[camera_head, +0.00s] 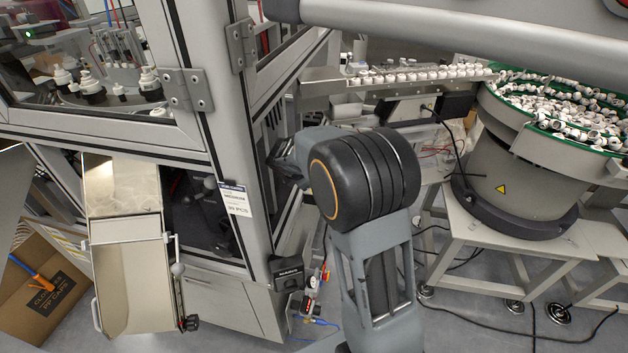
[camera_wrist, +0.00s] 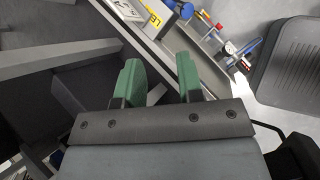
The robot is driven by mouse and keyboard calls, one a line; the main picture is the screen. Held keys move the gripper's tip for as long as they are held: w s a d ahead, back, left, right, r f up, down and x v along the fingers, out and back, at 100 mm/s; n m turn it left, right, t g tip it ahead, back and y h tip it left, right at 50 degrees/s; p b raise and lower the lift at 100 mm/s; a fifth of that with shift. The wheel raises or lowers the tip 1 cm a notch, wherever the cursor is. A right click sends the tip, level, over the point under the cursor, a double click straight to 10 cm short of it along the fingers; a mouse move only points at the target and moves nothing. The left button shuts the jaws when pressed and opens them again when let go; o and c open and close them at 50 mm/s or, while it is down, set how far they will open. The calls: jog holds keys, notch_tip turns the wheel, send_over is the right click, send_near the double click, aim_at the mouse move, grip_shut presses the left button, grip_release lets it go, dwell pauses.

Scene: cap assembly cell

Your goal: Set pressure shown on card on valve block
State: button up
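The white card (camera_head: 236,198) hangs on the machine's corner post in the head view, its print too small to read. Part of a white printed card (camera_wrist: 130,10) shows at the top of the wrist view. The valve block (camera_head: 311,291), with red and yellow parts and blue tubing, sits low beside the cabinet. In the wrist view, valve block fittings (camera_wrist: 231,48) lie beyond the right finger. My gripper (camera_wrist: 159,68) has two green fingers spread apart with nothing between them. In the head view my arm mostly hides it near the post.
A grey chute (camera_head: 130,285) sticks out at left above a cardboard box (camera_head: 42,290). A bowl feeder (camera_head: 520,180) full of white caps stands at right on a table. Cables lie on the floor. A grey ribbed case (camera_wrist: 290,60) is at right in the wrist view.

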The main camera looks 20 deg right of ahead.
jog(key=w+r+n+t, duration=0.2)
jog(key=w+r+n, duration=0.15)
jog(key=n, duration=0.45)
jog(key=shift+b+x, duration=0.45)
jog(key=shift+x, duration=6.7)
jog(key=shift+d, duration=0.1)
grip_shut()
